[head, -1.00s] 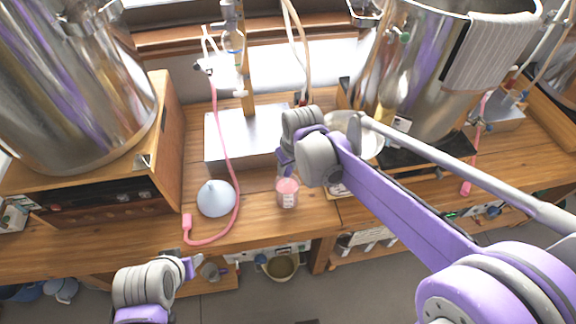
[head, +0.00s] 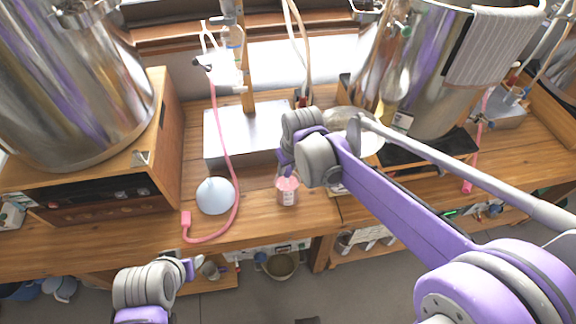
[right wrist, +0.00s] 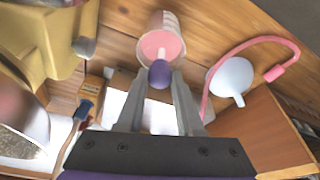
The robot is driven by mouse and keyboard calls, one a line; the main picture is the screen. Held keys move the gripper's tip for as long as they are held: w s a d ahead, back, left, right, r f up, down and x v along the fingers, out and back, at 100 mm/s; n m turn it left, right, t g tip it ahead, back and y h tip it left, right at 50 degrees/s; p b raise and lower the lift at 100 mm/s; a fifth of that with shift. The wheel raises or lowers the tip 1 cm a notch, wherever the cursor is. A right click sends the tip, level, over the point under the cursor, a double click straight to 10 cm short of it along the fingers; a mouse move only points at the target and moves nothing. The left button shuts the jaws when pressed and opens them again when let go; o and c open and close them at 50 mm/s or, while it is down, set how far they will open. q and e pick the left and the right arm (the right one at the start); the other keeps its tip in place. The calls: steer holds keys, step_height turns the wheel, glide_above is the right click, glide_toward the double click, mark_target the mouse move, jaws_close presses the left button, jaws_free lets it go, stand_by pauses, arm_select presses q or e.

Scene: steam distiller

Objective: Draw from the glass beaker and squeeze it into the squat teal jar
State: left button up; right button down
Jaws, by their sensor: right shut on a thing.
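The glass beaker (head: 287,191) holds pink liquid and stands near the front edge of the wooden bench; it also shows in the right wrist view (right wrist: 166,34). My right gripper (right wrist: 159,84) is shut on a dropper, whose round purple bulb (right wrist: 160,72) shows between the fingertips. In the head view the right gripper (head: 288,170) is just above the beaker. My left gripper (head: 192,268) is low in front of the bench, its jaw gap unclear. I cannot make out the squat teal jar.
A pale blue round funnel-like piece (head: 215,196) lies left of the beaker, with a pink hose (head: 232,175) curving around it. A metal box (head: 235,148) stands behind. Large steel vessels stand at left (head: 75,95) and right (head: 425,75).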

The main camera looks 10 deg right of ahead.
arm_select(q)
steer(key=shift+s+f+b, duration=0.15)
steer(key=shift+f+b, duration=0.3)
steer(key=shift+f, duration=0.1)
steer(key=shift+s+f+b, duration=0.15)
steer(key=shift+f+b, duration=0.3)
steer(key=shift+f, duration=0.1)
arm_select(e)
steer(key=shift+f, duration=1.45)
steer(key=c, duration=1.2)
jaws_free()
arm_select(q)
steer(key=shift+r, duration=0.15)
arm_select(e)
steer(key=shift+r, duration=0.15)
arm_select(q)
step_height(320, 180, up, 7)
steer(key=w+p, duration=0.2)
steer(key=p, duration=0.3)
steer(key=shift+w+f, duration=0.15)
steer(key=shift+f, duration=0.05)
arm_select(e)
steer(key=shift+r, duration=4.35)
